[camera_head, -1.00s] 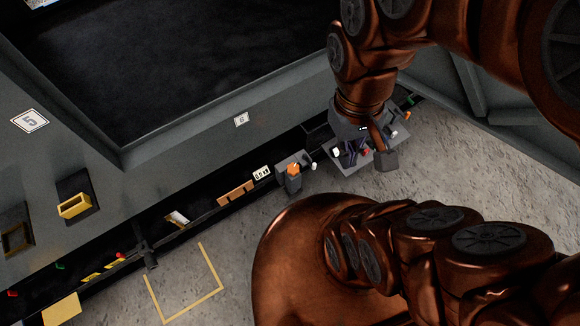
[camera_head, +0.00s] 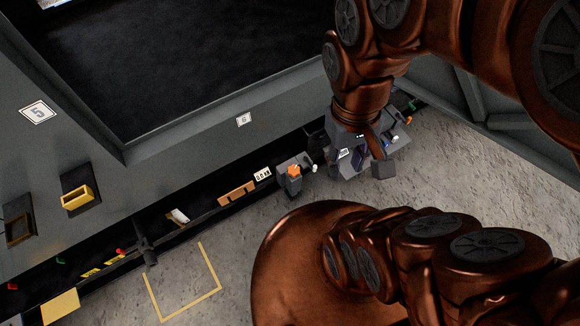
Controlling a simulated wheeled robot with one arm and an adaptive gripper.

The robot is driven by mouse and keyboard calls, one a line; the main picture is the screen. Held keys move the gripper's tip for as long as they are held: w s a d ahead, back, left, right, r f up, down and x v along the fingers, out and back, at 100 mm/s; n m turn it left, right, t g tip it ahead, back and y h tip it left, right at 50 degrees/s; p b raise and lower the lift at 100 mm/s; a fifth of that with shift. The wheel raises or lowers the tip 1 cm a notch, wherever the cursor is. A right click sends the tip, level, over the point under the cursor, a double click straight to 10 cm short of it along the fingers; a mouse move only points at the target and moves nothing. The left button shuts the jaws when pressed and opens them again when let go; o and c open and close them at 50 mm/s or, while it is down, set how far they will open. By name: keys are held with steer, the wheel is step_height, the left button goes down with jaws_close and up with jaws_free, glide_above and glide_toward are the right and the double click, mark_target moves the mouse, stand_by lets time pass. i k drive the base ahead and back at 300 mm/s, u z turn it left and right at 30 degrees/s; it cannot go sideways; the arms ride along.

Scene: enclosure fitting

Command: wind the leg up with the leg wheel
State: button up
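My gripper (camera_head: 357,157) hangs at the end of my copper-coloured arm, over a small grey unit (camera_head: 350,172) low at the right end of the dark enclosure. Its fingers are small, dark and partly covered by the wrist, so I cannot tell whether they are open or touching the unit. I cannot make out the leg wheel for certain; it may be hidden under my gripper. A grey block with an orange top (camera_head: 294,171) stands just left of my gripper. I cannot clearly pick out the leg.
The enclosure wall (camera_head: 190,150) carries number plates, a yellow-framed box (camera_head: 77,198) and a lower ledge with small fittings. A black cross-shaped part (camera_head: 147,248) juts out at the ledge. A yellow outline (camera_head: 217,270) marks the clear concrete floor. A grey frame (camera_head: 500,100) bounds the right.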

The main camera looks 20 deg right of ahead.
mark_target(292, 170)
steer(key=u, duration=0.5)
steer(key=k, duration=1.2)
steer(key=u, duration=0.45)
steer(key=i, duration=0.9)
steer(key=u, duration=0.1)
